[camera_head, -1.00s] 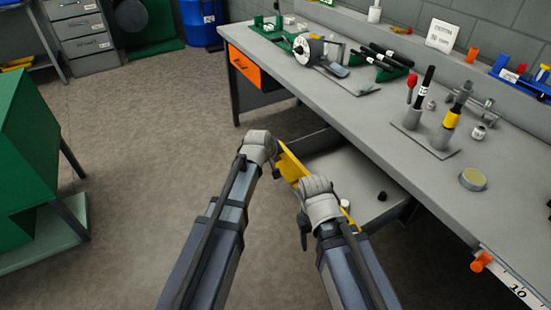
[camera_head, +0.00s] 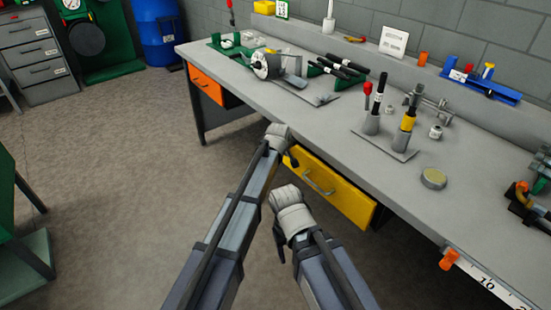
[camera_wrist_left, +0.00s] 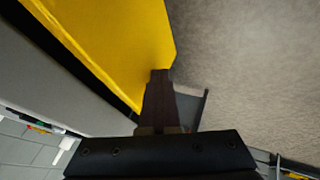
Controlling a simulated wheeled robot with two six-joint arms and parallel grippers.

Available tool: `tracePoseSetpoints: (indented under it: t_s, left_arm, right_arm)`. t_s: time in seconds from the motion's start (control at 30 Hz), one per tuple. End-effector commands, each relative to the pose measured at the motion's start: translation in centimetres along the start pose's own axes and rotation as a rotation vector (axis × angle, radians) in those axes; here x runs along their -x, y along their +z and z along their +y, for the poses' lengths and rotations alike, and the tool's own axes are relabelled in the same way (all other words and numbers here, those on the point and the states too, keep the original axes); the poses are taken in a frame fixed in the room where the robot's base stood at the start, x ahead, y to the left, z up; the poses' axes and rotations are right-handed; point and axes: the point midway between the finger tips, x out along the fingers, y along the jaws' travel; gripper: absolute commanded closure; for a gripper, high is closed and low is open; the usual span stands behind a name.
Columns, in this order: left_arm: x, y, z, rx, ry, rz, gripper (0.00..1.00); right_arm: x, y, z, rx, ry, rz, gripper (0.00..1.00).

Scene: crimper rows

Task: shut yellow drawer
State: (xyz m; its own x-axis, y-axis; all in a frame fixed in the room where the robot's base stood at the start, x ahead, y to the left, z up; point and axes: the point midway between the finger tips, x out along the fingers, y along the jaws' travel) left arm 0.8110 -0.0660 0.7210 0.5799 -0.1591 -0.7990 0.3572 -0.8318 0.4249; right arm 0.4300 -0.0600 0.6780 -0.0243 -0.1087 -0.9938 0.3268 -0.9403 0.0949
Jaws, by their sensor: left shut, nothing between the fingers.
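The yellow drawer (camera_head: 345,195) is under the grey workbench, its front close beneath the bench edge and its inside hidden. A grey bar handle (camera_head: 318,183) is on its front. My left gripper (camera_head: 293,161) is at the drawer front's left end. In the left wrist view its shut, empty fingers (camera_wrist_left: 160,78) are close against the yellow front (camera_wrist_left: 125,45); I cannot tell if they touch. My right gripper (camera_head: 279,243) hangs before and below the drawer, apart from it. Its fingers are mostly hidden by the hand.
The workbench (camera_head: 340,130) carries a tool holder (camera_head: 390,150), a round tin (camera_head: 433,178) and several other tools. An orange drawer (camera_head: 207,86) is at its left end. A green cabinet (camera_head: 15,215) stands at the left. The floor between is clear.

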Motion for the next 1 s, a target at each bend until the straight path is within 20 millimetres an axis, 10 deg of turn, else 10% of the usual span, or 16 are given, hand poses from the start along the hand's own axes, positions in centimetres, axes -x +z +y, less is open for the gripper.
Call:
tracePoseSetpoints:
  t_s: [1.0]
  left_arm:
    - [-1.0,0.0,2.1,0.001,0.007,0.001,1.0]
  right_arm:
    - [0.0,0.0,0.0,0.0,0.0,0.0,0.4]
